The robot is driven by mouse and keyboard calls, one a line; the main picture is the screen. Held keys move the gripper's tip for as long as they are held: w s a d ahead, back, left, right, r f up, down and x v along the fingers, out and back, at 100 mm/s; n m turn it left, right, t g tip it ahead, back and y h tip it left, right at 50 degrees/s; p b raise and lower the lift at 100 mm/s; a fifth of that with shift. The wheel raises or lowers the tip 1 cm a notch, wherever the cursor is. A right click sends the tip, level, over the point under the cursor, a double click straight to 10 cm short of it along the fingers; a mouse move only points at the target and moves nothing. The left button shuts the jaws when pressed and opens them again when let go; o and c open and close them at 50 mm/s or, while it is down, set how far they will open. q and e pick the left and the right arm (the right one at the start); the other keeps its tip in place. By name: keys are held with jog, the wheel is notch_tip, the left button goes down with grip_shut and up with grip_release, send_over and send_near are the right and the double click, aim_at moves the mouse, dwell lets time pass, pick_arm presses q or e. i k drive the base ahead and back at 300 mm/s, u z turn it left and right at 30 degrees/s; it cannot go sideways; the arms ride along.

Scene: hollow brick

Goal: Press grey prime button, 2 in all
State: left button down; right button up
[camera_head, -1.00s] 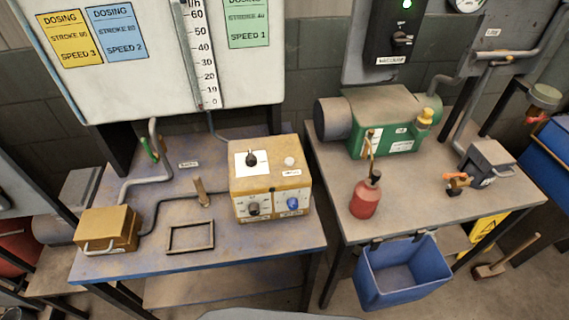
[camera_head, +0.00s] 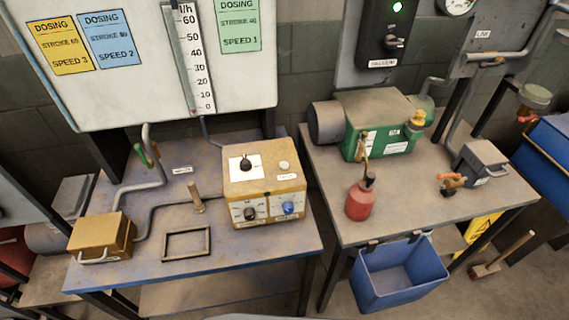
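A yellow control box (camera_head: 262,184) stands on the left bench. On its top are a white plate with a black knob (camera_head: 245,163) and a small round light-grey button (camera_head: 284,166), with a small label (camera_head: 287,177) in front of it. On its front are a black knob (camera_head: 250,213) and a blue knob (camera_head: 289,208). The label writing is too small to read surely. Neither of my grippers shows in the head view.
The left bench (camera_head: 255,245) also holds a yellow-brown box (camera_head: 101,236), a dark frame (camera_head: 187,244), a wooden peg (camera_head: 196,198) and grey pipes. The right bench (camera_head: 322,182) holds a green pump (camera_head: 378,125), a red oil can (camera_head: 361,198) and a grey box (camera_head: 481,163). A blue bin (camera_head: 400,272) hangs in front.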

aim_at(283, 165)
jog(key=k, duration=1.25)
jog(key=z, duration=1.05)
jog(key=i, duration=1.9)
jog(key=u, duration=0.9)
